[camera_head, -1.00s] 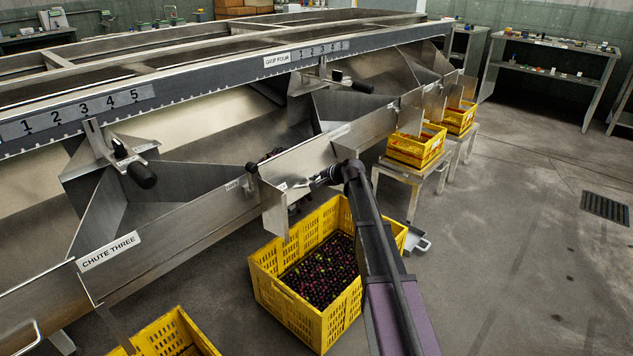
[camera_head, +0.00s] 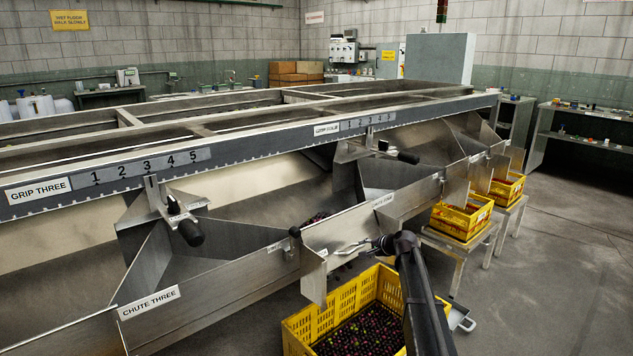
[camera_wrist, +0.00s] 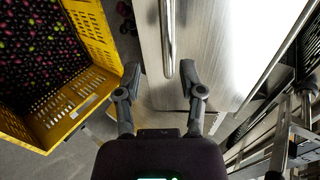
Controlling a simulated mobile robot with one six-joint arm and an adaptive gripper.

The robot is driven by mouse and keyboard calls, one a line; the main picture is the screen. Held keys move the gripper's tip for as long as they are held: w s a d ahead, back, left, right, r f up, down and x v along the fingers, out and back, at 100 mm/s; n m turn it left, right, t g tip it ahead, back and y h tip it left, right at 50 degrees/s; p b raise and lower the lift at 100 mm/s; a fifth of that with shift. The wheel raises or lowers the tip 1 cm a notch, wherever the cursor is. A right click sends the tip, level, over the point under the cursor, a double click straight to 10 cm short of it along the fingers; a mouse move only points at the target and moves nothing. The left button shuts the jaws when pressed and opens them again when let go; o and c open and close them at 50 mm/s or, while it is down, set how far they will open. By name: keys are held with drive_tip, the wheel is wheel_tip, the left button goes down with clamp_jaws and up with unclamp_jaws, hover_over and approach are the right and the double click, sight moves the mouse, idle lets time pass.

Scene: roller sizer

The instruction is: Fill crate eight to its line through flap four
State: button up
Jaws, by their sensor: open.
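My gripper (camera_head: 376,243) is open, in front of the chute's lower wall right of centre in the head view. In the wrist view my gripper (camera_wrist: 161,76) has its fingers apart, with a metal bar handle (camera_wrist: 167,38) ahead, in line with the gap between them. The handle (camera_head: 350,248) also shows in the head view, beside the fingers. A metal flap plate (camera_head: 314,276) hangs at the chute mouth to its left. A yellow crate (camera_head: 297,335) below holds many dark purple and green fruits; its wall (camera_wrist: 47,138) shows at left in the wrist view. Its number is not visible.
Dark fruit (camera_head: 318,218) lies in the chute behind the front wall. A chute labelled three (camera_head: 150,302) is at left. Two smaller yellow crates (camera_head: 459,220) (camera_head: 507,190) stand on metal stands at right. Open floor (camera_head: 560,270) lies at right.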

drive_tip(key=s+a+f+n+g+h, duration=0.1)
drive_tip(key=s+f+n+g+h, duration=0.2)
drive_tip(key=s, duration=1.1)
drive_tip(key=s+a+f+n+g+h, duration=0.1)
drive_tip(key=s+f+n+g+h, duration=0.2)
drive_tip(key=s, duration=1)
drive_tip(key=s+a+f+n+g+h, duration=0.1)
drive_tip(key=s+f+n+g, duration=0.3)
drive_tip(key=s, duration=1)
wheel_tip(320, 180, up, 40)
drive_tip(key=w+t+p, duration=0.1)
drive_tip(key=p, duration=3.6)
drive_tip(key=shift+w+d+n+p, duration=0.15)
drive_tip(key=shift+d+n+p, duration=0.15)
drive_tip(key=shift+n, duration=0.1)
drive_tip(key=shift+f, duration=0.1)
